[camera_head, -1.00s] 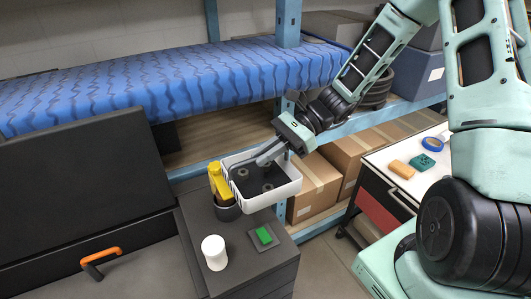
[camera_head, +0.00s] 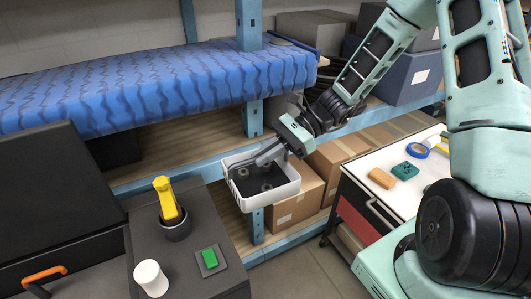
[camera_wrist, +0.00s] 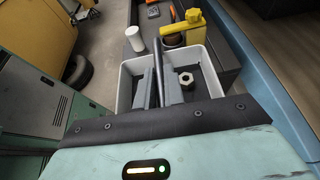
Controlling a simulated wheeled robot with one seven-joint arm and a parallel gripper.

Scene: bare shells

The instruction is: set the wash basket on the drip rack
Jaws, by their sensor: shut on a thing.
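The wash basket (camera_head: 270,195) is a white open bin with a dark inside, and a few nut-like parts lie in it. It hangs from my gripper (camera_head: 258,163) in the air, right of the dark cabinet and before the blue shelf frame. In the wrist view the basket (camera_wrist: 125,92) is below my gripper (camera_wrist: 158,88), whose fingers are shut at a thin dark upright bar in its middle. A brass-coloured hex nut (camera_wrist: 186,80) shows inside. I cannot make out a drip rack for certain in either view.
Cardboard boxes (camera_head: 297,200) stand behind the basket. A white-topped cart (camera_head: 370,157) at right holds small items. Bare floor (camera_head: 310,262) lies between.

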